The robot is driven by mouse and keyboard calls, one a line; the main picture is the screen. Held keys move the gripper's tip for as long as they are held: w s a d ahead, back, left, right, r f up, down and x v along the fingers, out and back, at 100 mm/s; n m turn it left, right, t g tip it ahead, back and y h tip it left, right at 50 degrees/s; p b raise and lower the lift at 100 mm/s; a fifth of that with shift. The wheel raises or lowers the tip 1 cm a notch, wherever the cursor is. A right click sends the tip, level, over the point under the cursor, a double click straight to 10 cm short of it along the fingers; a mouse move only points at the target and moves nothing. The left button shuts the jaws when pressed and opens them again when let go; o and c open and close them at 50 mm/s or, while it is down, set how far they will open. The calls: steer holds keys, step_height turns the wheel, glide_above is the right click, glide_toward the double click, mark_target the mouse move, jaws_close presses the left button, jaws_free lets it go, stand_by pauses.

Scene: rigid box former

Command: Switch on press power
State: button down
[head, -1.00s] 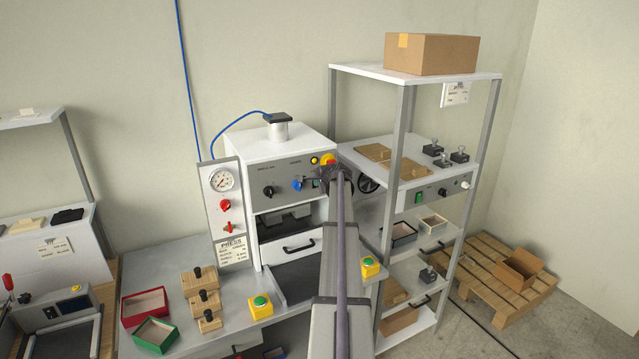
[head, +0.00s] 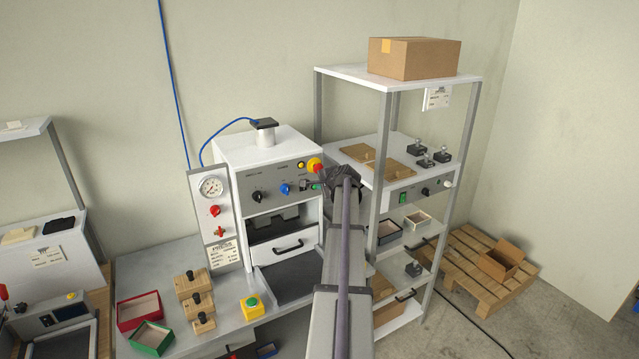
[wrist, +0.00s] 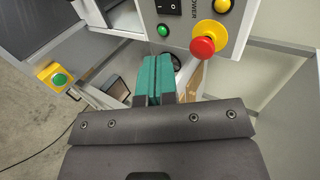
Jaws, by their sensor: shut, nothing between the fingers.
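The press (head: 232,150) is a white and grey machine with a control panel on its upper front. In the wrist view the panel shows a black rocker switch (wrist: 169,7) beside a POWER label, a green lamp (wrist: 162,30) and a red mushroom button (wrist: 203,46) on a yellow base. The red button also shows in the head view (head: 315,165). My gripper (wrist: 153,78) has its teal fingertips together, empty, and points toward the panel near the switch and green lamp. In the head view my gripper (head: 324,180) is at the panel's right end; whether it touches is unclear.
A shelf rack (head: 380,150) stands close on the right, with a cardboard box (head: 414,58) on top. A yellow box with a green button (head: 252,307), wooden blocks (head: 195,290) and small trays (head: 138,310) are on the bench. A pallet (head: 480,270) lies at right.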

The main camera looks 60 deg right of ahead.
step_height(320, 180, down, 2)
steer(key=b, duration=0.7)
glide_toward(304, 189)
steer(key=x, duration=0.7)
steer(key=shift+d+f+g, duration=0.1)
steer(key=shift+f+g, duration=0.2)
steer(key=shift+w+b, duration=0.1)
steer(key=shift+b, duration=0.2)
steer(key=shift+r, duration=0.1)
